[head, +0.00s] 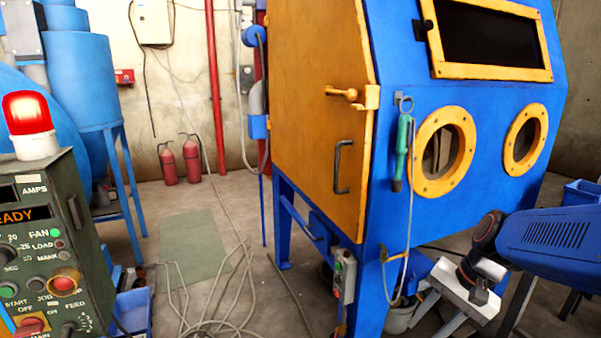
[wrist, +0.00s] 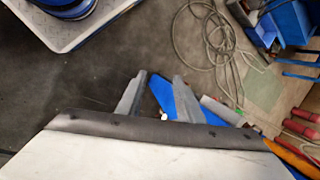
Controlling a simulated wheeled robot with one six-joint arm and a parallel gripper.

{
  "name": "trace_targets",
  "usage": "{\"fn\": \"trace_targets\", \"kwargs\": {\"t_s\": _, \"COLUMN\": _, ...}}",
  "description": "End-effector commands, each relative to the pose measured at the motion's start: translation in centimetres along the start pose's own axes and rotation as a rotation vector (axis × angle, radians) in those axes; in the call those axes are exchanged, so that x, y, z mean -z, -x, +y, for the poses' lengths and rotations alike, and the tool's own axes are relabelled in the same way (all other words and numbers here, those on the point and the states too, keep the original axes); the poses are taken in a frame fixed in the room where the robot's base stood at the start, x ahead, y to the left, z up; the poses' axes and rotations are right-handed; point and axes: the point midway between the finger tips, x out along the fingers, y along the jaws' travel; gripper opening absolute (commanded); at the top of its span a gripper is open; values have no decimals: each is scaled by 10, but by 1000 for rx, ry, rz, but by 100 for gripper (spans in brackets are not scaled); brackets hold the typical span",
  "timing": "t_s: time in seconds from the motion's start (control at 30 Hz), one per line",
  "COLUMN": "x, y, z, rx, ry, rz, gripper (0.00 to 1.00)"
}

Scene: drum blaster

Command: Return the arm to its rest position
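My arm reaches in from the right edge of the head view, with a blue link (head: 555,245) and a dark wrist joint. It is in front of the blue blasting cabinet (head: 400,215), low near its front legs. My gripper (head: 436,318) points down and to the left there. In the wrist view, the two grey fingers of my gripper (wrist: 158,97) stand apart with a clear gap. No held object shows between them; a blue surface shows beyond the gap. The cabinet's orange side door (head: 315,130) is closed.
A green control box (head: 45,240) with a red lamp stands at left. Hoses (head: 215,325) lie on the floor, also in the wrist view (wrist: 215,50). A grey bucket (head: 402,315) stands by the cabinet leg. Two fire extinguishers (head: 180,162) stand at the wall.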

Motion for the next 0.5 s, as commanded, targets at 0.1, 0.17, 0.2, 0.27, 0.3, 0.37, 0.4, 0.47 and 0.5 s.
{"fn": "trace_targets", "kwargs": {"t_s": 0.1, "x": -16, "y": 9, "z": 7, "rx": -31, "ry": 129, "rz": 65, "gripper": 33}}
{"fn": "trace_targets", "kwargs": {"t_s": 0.17, "x": -22, "y": 13, "z": 11, "rx": -48, "ry": 191, "rz": 95, "gripper": 33}}
{"fn": "trace_targets", "kwargs": {"t_s": 0.2, "x": -26, "y": 16, "z": 14, "rx": -60, "ry": 233, "rz": 116, "gripper": 33}}
{"fn": "trace_targets", "kwargs": {"t_s": 0.27, "x": -32, "y": 20, "z": 18, "rx": -76, "ry": 294, "rz": 148, "gripper": 33}}
{"fn": "trace_targets", "kwargs": {"t_s": 0.3, "x": -36, "y": 23, "z": 21, "rx": -87, "ry": 335, "rz": 169, "gripper": 33}}
{"fn": "trace_targets", "kwargs": {"t_s": 0.37, "x": -41, "y": 27, "z": 25, "rx": -104, "ry": 397, "rz": 201, "gripper": 33}}
{"fn": "trace_targets", "kwargs": {"t_s": 0.4, "x": -44, "y": 30, "z": 28, "rx": -115, "ry": 437, "rz": 222, "gripper": 33}}
{"fn": "trace_targets", "kwargs": {"t_s": 0.47, "x": -49, "y": 35, "z": 32, "rx": -132, "ry": 497, "rz": 254, "gripper": 33}}
{"fn": "trace_targets", "kwargs": {"t_s": 0.5, "x": -52, "y": 38, "z": 35, "rx": -143, "ry": 537, "rz": 277, "gripper": 33}}
